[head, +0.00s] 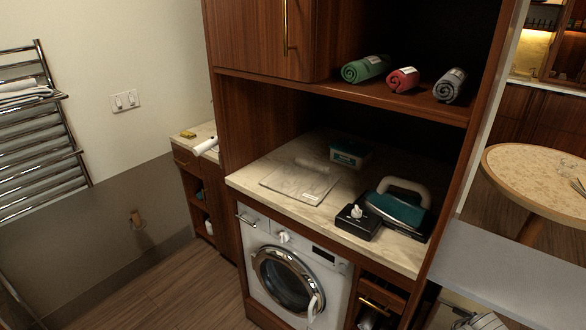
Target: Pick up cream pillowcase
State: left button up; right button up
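A flat, pale, marble-toned rectangle (300,186) lies on the counter above the washing machine. It could be the cream pillowcase, but its colour blends with the counter and I cannot tell for sure. A pale rolled or raised shape (312,164) lies at its back edge. Some pale cloth (484,322) also shows at the bottom right edge, mostly cut off. Neither of my grippers is in view.
On the counter (245,181) stand a teal iron (398,212), a black box with a white tissue (357,221) and a teal tub (349,153). Rolled green (364,69), red (403,79) and grey (449,85) towels lie on the shelf above. The washing machine (262,233) is below.

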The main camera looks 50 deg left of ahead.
aim_at(306, 181)
jog(key=k+j, duration=0.15)
jog(key=j, duration=0.25)
jog(key=k+j, duration=0.1)
jog(key=j, duration=0.35)
jog(key=k+j, duration=0.15)
jog(key=j, duration=0.25)
jog(key=k+j, duration=0.1)
jog(key=j, duration=0.3)
